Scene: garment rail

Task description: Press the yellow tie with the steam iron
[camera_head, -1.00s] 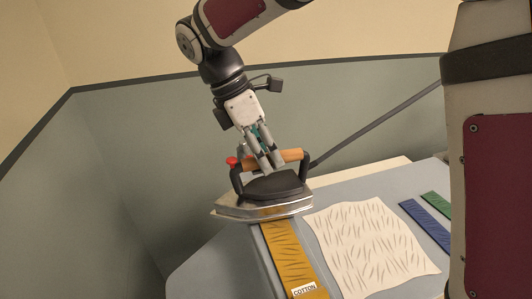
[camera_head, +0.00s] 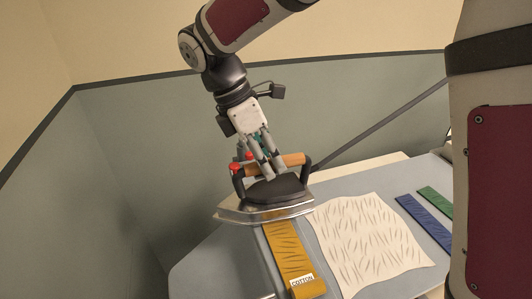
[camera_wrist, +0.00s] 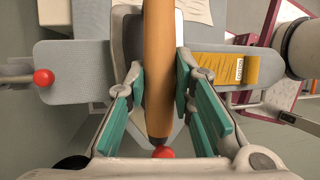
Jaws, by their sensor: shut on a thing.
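The steam iron (camera_head: 268,208) has a dark body, a silver soleplate and an orange-brown handle (camera_head: 286,161). My gripper (camera_head: 268,172) is shut on the handle, which also runs between the green-lined fingers in the wrist view (camera_wrist: 158,85). The yellow tie (camera_head: 289,254) lies on the grey ironing board, with dark crease marks and a white tag reading COTTON. The iron is at the far end of the tie and hides that end. I cannot tell whether the soleplate touches it. In the wrist view the tie (camera_wrist: 210,66) lies right of the iron.
A creased cream cloth (camera_head: 365,240) lies right of the tie on the grey board (camera_head: 205,265). A blue strip (camera_head: 424,222) and a green strip (camera_head: 436,201) lie farther right. A red knob (camera_wrist: 43,78) shows at the board's left in the wrist view. A dark cord or bar runs behind the iron.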

